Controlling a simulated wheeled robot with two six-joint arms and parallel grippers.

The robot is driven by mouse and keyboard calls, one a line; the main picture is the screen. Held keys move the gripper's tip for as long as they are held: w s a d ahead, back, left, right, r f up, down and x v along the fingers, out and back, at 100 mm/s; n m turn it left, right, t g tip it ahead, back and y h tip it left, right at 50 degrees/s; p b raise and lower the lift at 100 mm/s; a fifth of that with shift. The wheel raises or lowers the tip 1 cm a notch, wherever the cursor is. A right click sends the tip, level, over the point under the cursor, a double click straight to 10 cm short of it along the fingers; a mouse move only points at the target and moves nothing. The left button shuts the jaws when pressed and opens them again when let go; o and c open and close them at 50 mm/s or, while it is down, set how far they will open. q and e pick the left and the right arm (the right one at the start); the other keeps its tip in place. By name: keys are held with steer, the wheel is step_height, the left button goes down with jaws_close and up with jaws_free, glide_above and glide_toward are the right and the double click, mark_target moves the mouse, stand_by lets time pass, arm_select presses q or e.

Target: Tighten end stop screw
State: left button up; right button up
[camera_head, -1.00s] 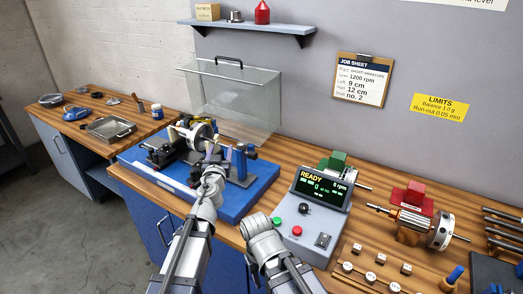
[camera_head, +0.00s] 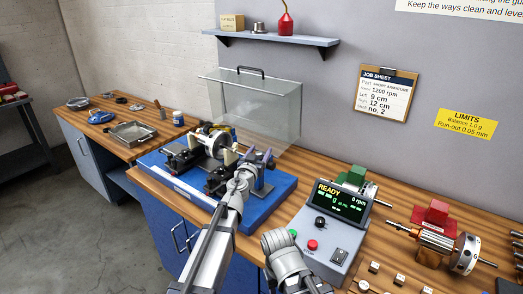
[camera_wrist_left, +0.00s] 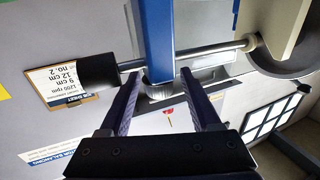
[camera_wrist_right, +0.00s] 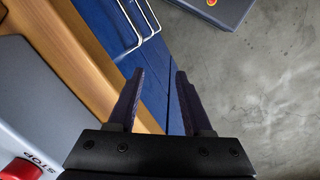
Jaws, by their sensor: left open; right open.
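In the left wrist view a blue upright post (camera_wrist_left: 154,30) has a steel rod through it, with a black cylinder (camera_wrist_left: 85,72) on the rod's left end. A grey round knob (camera_wrist_left: 159,89), which looks like the end stop screw, sits at the post's end. My left gripper (camera_wrist_left: 160,74) is open, one finger on either side of the knob, with visible gaps. In the head view this gripper (camera_head: 258,156) is at the right end of the balancing machine (camera_head: 184,193) and largely hides the post. My right gripper (camera_wrist_right: 159,76) is open and empty beside the bench edge.
A control box (camera_head: 322,240) reading READY stands right of the machine. A clear guard (camera_head: 260,105) stands behind it. Spare rotors, one with a red block (camera_head: 433,213), and small weights lie at right. A job sheet (camera_head: 386,92) hangs on the wall.

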arm_select(q)
steer(key=shift+x, duration=0.95)
jaws_close()
